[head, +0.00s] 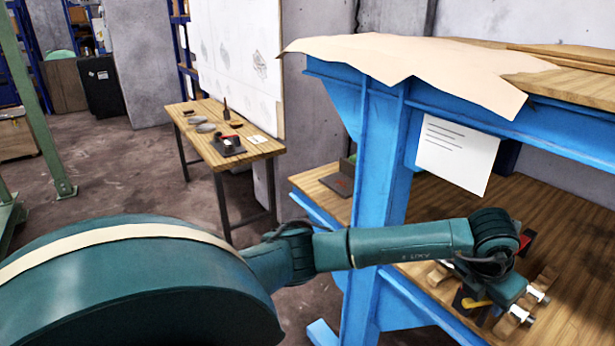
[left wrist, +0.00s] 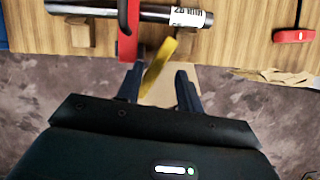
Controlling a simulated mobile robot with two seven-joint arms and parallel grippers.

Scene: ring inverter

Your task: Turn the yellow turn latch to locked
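The yellow turn latch (left wrist: 160,66) is a flat tapered handle in the left wrist view. It slants down-left from a metal bar with a white "20 mm" label (left wrist: 188,17). A red part (left wrist: 128,32) is on the bar just left of the latch. My left gripper (left wrist: 163,74) is open, with the latch between its fingers and nearer the left finger; I cannot tell whether they touch. In the head view the latch (head: 477,304) shows as a small yellow piece below my left gripper (head: 490,302), whose fingers are mostly hidden. My right gripper is not in view.
The blue bench (head: 381,165) has a wooden lower shelf (head: 585,265) with wooden blocks (head: 440,273) beside the bar. Its blue upright and upper deck stand close to my left arm. A red-handled tool (left wrist: 294,36) lies right of the latch. A small table (head: 262,149) stands farther back.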

